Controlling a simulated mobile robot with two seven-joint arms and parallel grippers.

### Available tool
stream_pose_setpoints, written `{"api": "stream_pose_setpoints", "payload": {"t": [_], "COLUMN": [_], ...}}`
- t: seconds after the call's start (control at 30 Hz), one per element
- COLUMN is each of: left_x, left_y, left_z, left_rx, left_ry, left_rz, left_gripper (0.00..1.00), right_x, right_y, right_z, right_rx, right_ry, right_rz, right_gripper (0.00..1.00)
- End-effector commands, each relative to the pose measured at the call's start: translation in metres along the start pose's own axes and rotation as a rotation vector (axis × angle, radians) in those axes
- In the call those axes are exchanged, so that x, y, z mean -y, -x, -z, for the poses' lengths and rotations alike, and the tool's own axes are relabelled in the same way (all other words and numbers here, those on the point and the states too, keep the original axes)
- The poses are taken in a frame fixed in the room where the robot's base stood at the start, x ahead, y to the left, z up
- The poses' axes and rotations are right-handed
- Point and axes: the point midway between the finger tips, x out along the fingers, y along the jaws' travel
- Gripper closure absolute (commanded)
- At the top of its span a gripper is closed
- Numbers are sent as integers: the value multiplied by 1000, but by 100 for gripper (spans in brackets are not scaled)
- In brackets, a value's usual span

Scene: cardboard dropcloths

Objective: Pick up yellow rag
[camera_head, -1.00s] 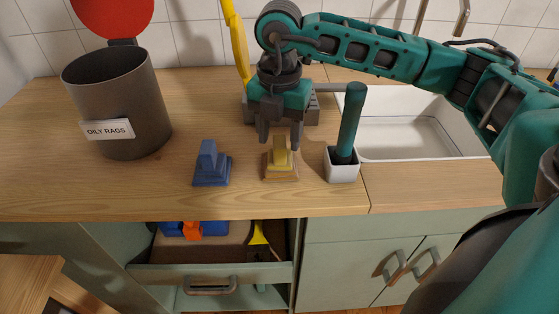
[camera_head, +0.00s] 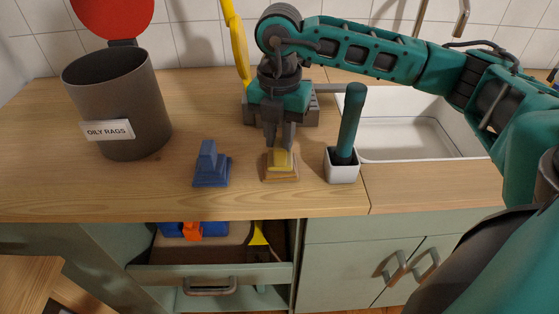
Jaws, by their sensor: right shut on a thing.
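The yellow rag (camera_head: 281,160) stands as a peaked, folded bundle on a small brown base on the wooden counter. My right gripper (camera_head: 280,143) reaches straight down over it. Its fingers are shut on the rag's upright peak, which they largely hide. The rag still sits low at its base. My left gripper is not in view.
A blue rag (camera_head: 210,167) stands to the left. A teal-handled tool (camera_head: 350,120) stands in a white holder (camera_head: 341,169) close to the right. A grey bin labelled "OILY RAGS" (camera_head: 145,101) is at the left. A sink (camera_head: 405,135) lies at the right. An open drawer (camera_head: 215,272) is below.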

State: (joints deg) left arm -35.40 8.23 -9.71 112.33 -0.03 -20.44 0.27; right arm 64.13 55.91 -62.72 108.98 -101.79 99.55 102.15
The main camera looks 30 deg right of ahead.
Motion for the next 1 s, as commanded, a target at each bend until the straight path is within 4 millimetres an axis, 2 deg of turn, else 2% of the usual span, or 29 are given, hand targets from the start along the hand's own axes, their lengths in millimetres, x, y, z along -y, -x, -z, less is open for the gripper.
{"api": "stream_pose_setpoints", "payload": {"t": [0.37, 0.57, 0.77, 1.0], "left_x": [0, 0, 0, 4], "left_y": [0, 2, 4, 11], "left_z": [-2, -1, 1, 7], "left_rx": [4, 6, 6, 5], "left_ry": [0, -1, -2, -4], "left_rz": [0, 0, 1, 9], "left_gripper": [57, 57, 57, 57], "right_x": [0, -1, -1, -1], "right_y": [2, 20, 65, 143], "right_z": [0, 0, 0, 0], "right_rx": [0, 2, 3, 4], "right_ry": [0, 0, 1, -1], "right_rz": [-1, -4, -7, -7], "right_gripper": [100, 100, 100, 100]}}
